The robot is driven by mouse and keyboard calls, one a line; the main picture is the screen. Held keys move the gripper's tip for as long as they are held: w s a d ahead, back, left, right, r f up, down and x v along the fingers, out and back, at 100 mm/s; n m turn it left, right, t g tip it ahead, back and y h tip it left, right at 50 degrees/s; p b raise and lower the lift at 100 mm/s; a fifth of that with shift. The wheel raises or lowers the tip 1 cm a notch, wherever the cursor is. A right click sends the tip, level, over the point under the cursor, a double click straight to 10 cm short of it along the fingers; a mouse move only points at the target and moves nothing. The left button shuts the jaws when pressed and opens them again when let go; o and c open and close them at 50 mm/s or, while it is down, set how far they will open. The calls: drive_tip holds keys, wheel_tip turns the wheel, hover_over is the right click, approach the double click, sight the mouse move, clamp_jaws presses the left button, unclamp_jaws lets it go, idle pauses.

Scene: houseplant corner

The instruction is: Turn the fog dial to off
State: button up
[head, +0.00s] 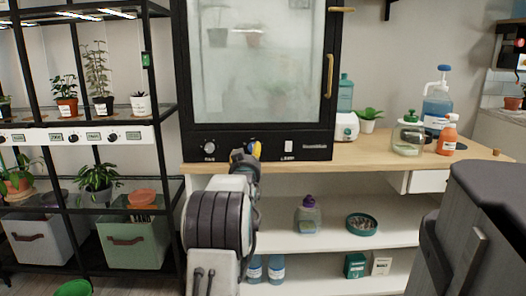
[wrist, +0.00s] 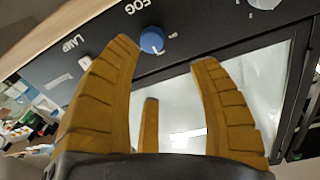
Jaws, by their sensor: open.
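The fog dial (wrist: 151,40) is a round blue knob under the upside-down FOG label in the wrist view. A small pale mark shows on its lower edge; I cannot read the setting it points to. It sits on the black front panel of the glass cabinet (head: 185,70). My gripper (wrist: 165,55) has yellow-brown ridged fingers, spread apart with nothing between them. One fingertip is close to the dial's left side in the wrist view; I cannot tell if it touches. In the head view my gripper (head: 249,152) is at the panel and hides the fog dial.
Another dial (head: 210,147) is left of my gripper on the panel, and a white lamp switch (head: 289,142) is right of it. The wooden counter (head: 400,150) holds bottles and a plant at right. A black plant rack (head: 160,100) stands at left.

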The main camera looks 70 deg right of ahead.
drive_tip(key=w+d+n, duration=0.1)
drive_tip(key=d+n, duration=0.6)
drive_tip(key=n, duration=0.5)
drive_tip(key=shift+d+f+n, duration=0.2)
drive_tip(key=shift+f+n, duration=0.1)
drive_tip(key=shift+f, duration=0.1)
idle(0.3)
drive_tip(key=shift+o, duration=0.3)
clamp_jaws()
idle(0.5)
